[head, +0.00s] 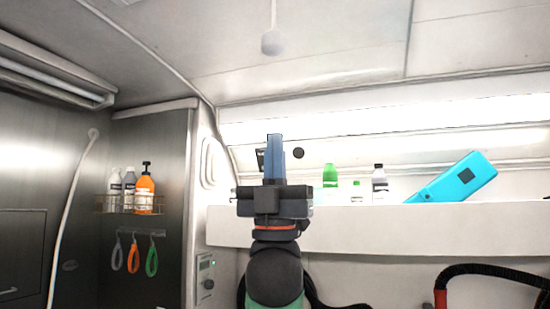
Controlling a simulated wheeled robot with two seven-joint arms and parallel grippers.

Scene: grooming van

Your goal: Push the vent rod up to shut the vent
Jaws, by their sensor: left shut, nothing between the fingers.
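The vent rod (273,18) hangs down from the white ceiling at the top middle of the head view. It ends in a round pale knob (273,43). The vent itself is not clearly visible; the rod's upper end is cut off by the frame's top edge. My left gripper (274,142) points upward below the knob, with its blue fingers shut and nothing between them. In the picture a clear gap separates the fingertips from the knob. My right gripper is not in view.
A white shelf (400,228) behind the gripper holds several bottles and a cyan device (458,180). At left, a wire rack (112,205) holds bottles, with coloured loops (134,257) hanging below. A black hose (490,270) is at lower right. The space around the rod looks clear.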

